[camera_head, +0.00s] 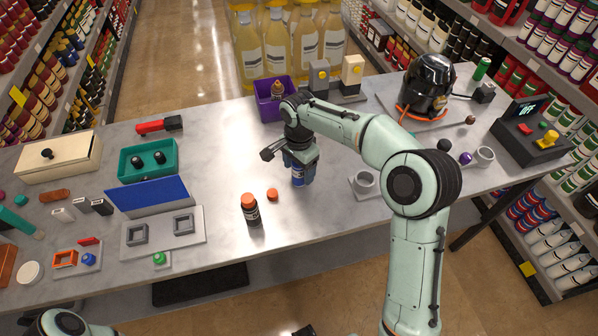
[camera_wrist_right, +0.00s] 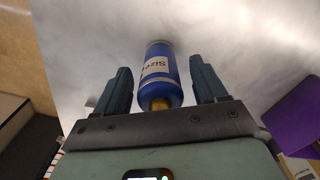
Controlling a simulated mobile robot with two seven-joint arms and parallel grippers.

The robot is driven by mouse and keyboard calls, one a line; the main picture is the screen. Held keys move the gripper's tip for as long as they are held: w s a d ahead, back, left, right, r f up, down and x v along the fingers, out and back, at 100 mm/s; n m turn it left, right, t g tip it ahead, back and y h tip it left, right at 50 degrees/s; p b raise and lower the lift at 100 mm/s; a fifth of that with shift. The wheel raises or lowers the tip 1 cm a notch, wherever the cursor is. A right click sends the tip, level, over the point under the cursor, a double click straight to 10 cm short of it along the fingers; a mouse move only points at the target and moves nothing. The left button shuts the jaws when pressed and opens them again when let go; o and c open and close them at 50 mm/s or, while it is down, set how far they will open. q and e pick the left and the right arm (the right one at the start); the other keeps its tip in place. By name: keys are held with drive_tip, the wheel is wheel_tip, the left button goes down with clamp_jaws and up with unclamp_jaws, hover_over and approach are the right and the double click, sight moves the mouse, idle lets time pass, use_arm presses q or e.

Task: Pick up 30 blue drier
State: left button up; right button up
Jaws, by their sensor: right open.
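The blue drier (camera_head: 298,178) is a small blue cylinder with a white label, standing on the grey table near its middle. In the right wrist view the drier (camera_wrist_right: 158,80) lies between the two dark fingers, with a brass-coloured end nearest the palm. My right gripper (camera_head: 300,168) points down over it and hides its upper part in the head view. In the right wrist view the gripper (camera_wrist_right: 160,85) is open, with a visible gap between each finger and the drier. My left gripper is not in view; only part of my left arm shows at the bottom left.
A dark bottle with an orange cap (camera_head: 250,209) and an orange cap (camera_head: 272,194) stand left of the drier. A purple bin (camera_head: 268,107) is behind, and a grey ring holder (camera_head: 364,183) is to the right.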

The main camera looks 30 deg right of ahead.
drive_tip(key=c, duration=1.3)
